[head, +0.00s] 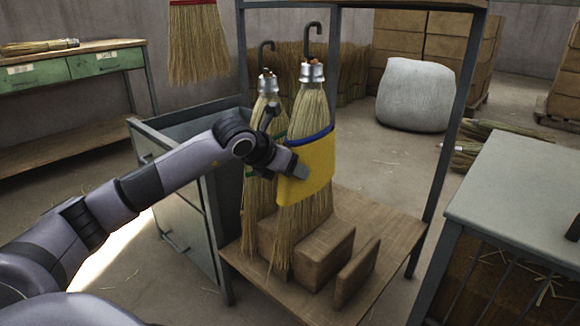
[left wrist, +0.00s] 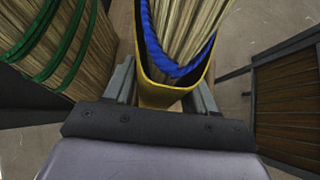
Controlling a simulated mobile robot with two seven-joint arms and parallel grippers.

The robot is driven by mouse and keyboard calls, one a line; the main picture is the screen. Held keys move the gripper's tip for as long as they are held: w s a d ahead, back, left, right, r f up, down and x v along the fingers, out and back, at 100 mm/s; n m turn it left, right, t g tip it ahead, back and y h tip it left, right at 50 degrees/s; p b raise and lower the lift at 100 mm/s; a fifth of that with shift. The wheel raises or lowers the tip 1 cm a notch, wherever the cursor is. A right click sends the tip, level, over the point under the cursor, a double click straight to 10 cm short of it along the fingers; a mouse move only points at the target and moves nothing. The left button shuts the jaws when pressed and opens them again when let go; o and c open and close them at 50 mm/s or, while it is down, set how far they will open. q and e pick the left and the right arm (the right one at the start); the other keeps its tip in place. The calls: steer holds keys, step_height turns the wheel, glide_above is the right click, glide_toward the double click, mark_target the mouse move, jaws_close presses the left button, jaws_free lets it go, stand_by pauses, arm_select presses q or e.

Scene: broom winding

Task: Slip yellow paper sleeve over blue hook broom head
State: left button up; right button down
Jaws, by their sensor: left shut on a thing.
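The broom with the blue cord (head: 312,105) hangs upright, bristles down, from a dark hook (head: 312,40) with a metal cap. The yellow paper sleeve (head: 318,170) is around its bristles, its upper rim at the blue cord. In the left wrist view the sleeve (left wrist: 160,94) loops about the bristles, with the blue cord (left wrist: 172,66) inside the rim. My left gripper (head: 293,170) is shut on the sleeve's near side; its fingers (left wrist: 163,92) stand either side of the yellow. The sleeve's far side is mostly hidden. My right gripper is in neither view.
A second broom (head: 266,105) with green cord hangs close at left, also in the left wrist view (left wrist: 50,45). Wooden blocks (head: 325,255) stand on the rack's shelf (head: 385,225) below. Rack posts (head: 450,130) flank the brooms; a grey table (head: 520,190) stands at right.

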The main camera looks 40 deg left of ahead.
arm_select(q)
steer(key=shift+f, duration=0.8)
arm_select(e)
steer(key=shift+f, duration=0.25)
arm_select(q)
steer(key=o, duration=0.9)
steer(key=shift+o, duration=0.2)
steer(key=shift+s+r, duration=0.3)
steer(key=p+v, duration=0.1)
steer(key=v, duration=0.5)
steer(key=shift+s+p, duration=0.15)
steer(key=shift+p, duration=0.25)
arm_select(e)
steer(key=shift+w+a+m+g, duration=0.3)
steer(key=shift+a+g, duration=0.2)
arm_select(q)
steer(key=shift+r, duration=0.1)
